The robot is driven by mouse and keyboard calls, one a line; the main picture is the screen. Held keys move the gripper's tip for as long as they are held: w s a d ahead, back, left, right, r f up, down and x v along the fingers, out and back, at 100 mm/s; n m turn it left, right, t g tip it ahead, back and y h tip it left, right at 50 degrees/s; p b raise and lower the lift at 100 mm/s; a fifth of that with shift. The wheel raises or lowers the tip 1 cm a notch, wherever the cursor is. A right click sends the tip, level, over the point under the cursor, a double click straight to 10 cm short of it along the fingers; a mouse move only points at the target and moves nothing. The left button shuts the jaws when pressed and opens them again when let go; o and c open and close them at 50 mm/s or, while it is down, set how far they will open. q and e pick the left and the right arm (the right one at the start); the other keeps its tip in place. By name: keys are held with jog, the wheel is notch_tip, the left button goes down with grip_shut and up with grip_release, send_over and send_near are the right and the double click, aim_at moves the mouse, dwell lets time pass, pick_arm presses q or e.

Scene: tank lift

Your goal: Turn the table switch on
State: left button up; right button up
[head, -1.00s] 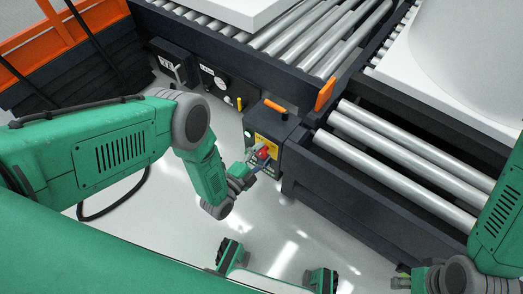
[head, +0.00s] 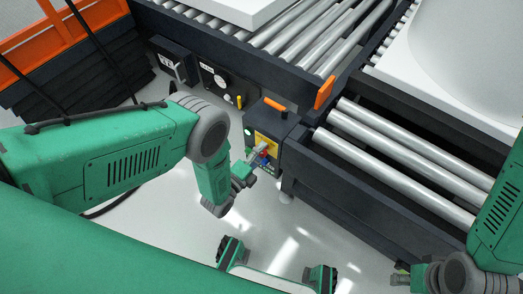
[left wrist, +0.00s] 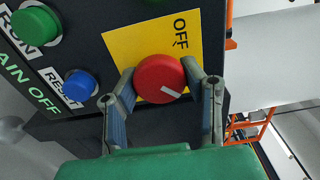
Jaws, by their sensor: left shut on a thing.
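The table switch is a round red knob (left wrist: 160,78) on a yellow plate (left wrist: 125,48) marked OFF. Its white mark points to the lower right in the left wrist view. My left gripper (left wrist: 166,82) has its two fingers on either side of the knob and is shut on it. In the head view my left gripper (head: 257,155) is at the yellow plate of the dark control box (head: 262,118), partly covering the knob. My right gripper (head: 400,277) shows only in part at the bottom right, away from the box; its fingers cannot be made out.
A green button (left wrist: 36,26) and a blue RESET button (left wrist: 79,85) sit beside the yellow plate. An orange handle (head: 274,104) tops the box. Roller conveyors (head: 400,165) stand behind and to the right. The pale floor (head: 300,225) in front is clear.

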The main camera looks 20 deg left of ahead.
pick_arm(q)
jog(key=shift+s+f, duration=0.3)
jog(key=shift+s, duration=0.05)
jog(key=o, duration=1.1)
jog(key=shift+o, duration=0.4)
jog(key=shift+w+r, duration=0.1)
jog(key=shift+w, duration=0.05)
jog(key=v, duration=1.2)
jog(key=shift+a, duration=0.1)
jog(key=shift+r, duration=0.1)
